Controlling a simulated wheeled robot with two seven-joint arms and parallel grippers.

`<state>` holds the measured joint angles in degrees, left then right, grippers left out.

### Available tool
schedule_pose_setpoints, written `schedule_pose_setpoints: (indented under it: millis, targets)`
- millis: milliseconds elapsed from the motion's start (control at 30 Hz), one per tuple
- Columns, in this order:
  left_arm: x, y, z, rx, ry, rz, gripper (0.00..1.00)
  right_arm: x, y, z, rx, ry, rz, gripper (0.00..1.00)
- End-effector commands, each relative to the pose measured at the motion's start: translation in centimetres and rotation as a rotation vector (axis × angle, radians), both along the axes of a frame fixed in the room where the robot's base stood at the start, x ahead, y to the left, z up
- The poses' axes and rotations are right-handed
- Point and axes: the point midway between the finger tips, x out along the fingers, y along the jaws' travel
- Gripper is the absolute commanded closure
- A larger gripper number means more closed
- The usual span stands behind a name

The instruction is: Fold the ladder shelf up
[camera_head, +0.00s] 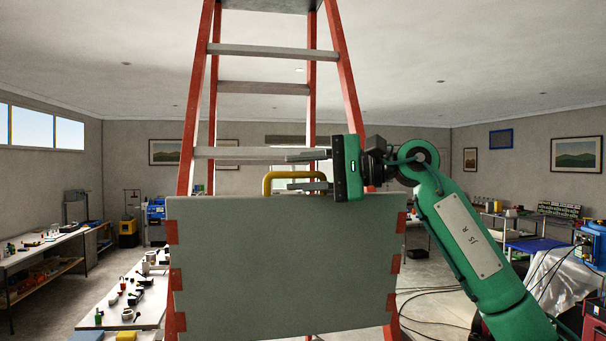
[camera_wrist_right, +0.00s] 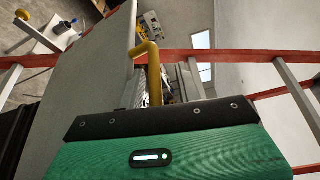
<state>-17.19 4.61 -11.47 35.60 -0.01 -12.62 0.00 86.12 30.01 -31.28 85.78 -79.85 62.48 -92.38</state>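The ladder (camera_head: 350,85) has red rails and grey rungs and stands upright in front of me. Its grey shelf panel (camera_head: 285,265) spans the rails, with its broad face toward me. A yellow handle (camera_head: 268,182) rises from the panel's top edge; it also shows in the right wrist view (camera_wrist_right: 154,75). My right gripper (camera_head: 308,171) reaches in from the right. Its fingers are apart, one above and one below the handle's top bar, and do not appear closed on it. Contact cannot be told. My left gripper is not in view.
A workbench (camera_head: 40,252) with small items stands at the left, and a white table (camera_head: 130,300) is left of the ladder. A white-draped table (camera_head: 565,275) is at the right. Black cables (camera_head: 430,300) lie on the floor right of the ladder.

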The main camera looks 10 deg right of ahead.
Motion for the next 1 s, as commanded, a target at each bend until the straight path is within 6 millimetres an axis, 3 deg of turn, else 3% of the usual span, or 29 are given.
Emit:
schedule_pose_setpoints:
  millis: [367,533,1000]
  targets:
    - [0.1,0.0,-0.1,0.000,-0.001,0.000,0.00,0.2,0.0,-0.4,-0.005,0.005,-0.002,0.66]
    - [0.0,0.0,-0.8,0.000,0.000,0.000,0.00,-0.2,-0.9,-0.5,-0.005,0.003,-0.004,0.66]
    - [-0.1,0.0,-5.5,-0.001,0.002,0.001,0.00,-4.1,-9.8,0.2,-0.003,0.002,-0.003,0.66]
